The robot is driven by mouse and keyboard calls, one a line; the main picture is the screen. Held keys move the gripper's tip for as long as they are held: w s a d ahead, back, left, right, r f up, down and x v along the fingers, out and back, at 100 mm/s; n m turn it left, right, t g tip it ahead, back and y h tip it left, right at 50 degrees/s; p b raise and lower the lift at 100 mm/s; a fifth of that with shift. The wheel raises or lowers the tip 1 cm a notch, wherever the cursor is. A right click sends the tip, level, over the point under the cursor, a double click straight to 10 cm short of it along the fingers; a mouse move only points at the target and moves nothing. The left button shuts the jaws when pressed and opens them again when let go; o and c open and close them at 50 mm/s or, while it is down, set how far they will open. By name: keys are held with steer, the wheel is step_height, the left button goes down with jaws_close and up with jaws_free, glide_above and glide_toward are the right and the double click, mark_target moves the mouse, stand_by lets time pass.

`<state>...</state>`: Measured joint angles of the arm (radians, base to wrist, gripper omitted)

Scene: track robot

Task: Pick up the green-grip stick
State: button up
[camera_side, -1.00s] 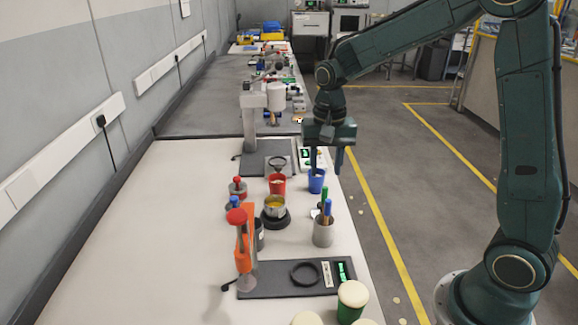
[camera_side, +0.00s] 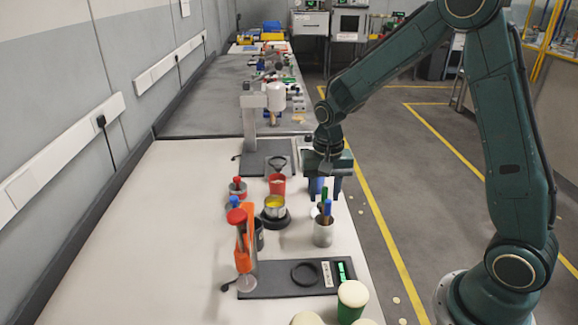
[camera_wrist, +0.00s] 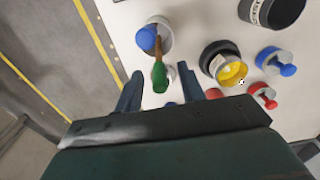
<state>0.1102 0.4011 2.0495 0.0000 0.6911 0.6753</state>
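The green-grip stick (camera_side: 325,192) stands in a grey cup (camera_side: 323,236) along with a blue-grip stick (camera_side: 327,208). In the wrist view the green grip (camera_wrist: 160,77) points toward my gripper, and the blue grip (camera_wrist: 146,38) is farther off, over the cup's rim (camera_wrist: 168,35). My gripper (camera_side: 324,192) is pointing down above the cup in the side view. In the wrist view my gripper (camera_wrist: 162,88) has its two fingers apart, with the green grip's end between or just ahead of them. No contact shows.
A pan with yellow contents (camera_side: 274,207) sits on a dark round base left of the cup. The table's left side is clear.

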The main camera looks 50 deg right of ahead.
steer(key=shift+f, duration=0.9)
jaws_close()
